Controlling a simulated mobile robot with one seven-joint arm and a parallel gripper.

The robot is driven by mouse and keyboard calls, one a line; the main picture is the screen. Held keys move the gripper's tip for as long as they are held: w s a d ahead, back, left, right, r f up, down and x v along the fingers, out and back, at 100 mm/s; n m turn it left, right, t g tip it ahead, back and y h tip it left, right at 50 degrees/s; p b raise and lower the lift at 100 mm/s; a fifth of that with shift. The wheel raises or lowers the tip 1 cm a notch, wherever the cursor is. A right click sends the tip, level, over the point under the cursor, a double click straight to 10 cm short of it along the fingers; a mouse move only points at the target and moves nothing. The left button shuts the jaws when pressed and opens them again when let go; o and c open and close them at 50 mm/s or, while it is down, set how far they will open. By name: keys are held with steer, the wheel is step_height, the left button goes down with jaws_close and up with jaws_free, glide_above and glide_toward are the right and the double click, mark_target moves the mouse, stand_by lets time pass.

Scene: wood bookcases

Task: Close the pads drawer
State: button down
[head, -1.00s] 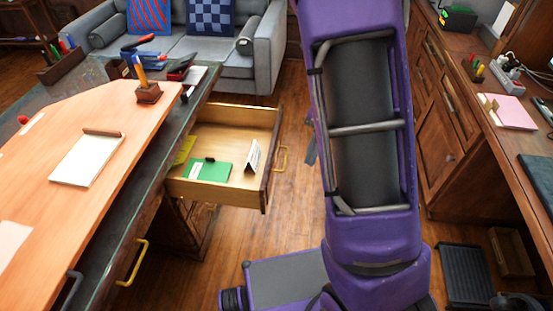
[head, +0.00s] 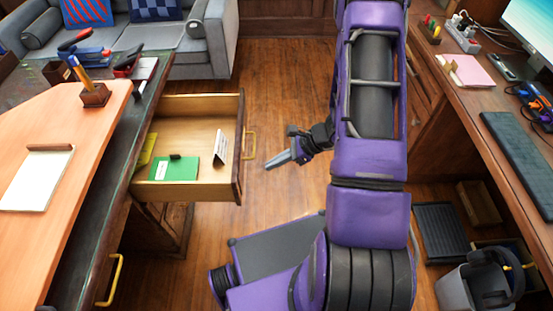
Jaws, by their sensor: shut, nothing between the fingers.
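An open wooden drawer (head: 239,189) sticks out to the right from the desk on the left. Its yellow handle (head: 250,146) is on the front panel at the right. Inside lie a green pad (head: 174,168), a white folded card (head: 220,147) and a yellow pad (head: 148,149) partly under the desk edge. My gripper (head: 268,167) is shut and empty, to the right of the drawer front and handle. It appears apart from them in this view, with its fingers pointing left toward the front panel.
The left desk (head: 110,165) carries a pen holder (head: 95,95) and a notepad (head: 38,178). Another yellow handle (head: 117,280) sits nearer on that desk. A right desk (head: 478,110) and a grey bin (head: 470,287) flank my arm. Wood floor (head: 282,85) is clear beyond.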

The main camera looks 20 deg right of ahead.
mark_target(238, 175)
steer(key=a+f, duration=0.1)
steer(key=a, duration=0.1)
steer(key=w+a+f, duration=0.1)
steer(key=a, duration=0.2)
steer(key=w+a+f, duration=0.1)
steer(key=a, duration=0.1)
steer(key=shift+w+a+f, duration=0.25)
steer(key=shift+a+f, duration=0.05)
steer(key=shift+f, duration=0.1)
steer(key=shift+a, duration=0.1)
steer(key=shift+a, duration=0.1)
steer(key=w+a+b, duration=0.4)
steer(key=a, duration=1)
steer(key=w+a+b, duration=0.3)
steer(key=w+a, duration=0.2)
steer(key=a, duration=0.9)
steer(key=shift+b, duration=0.4)
steer(key=shift+w+a, duration=0.1)
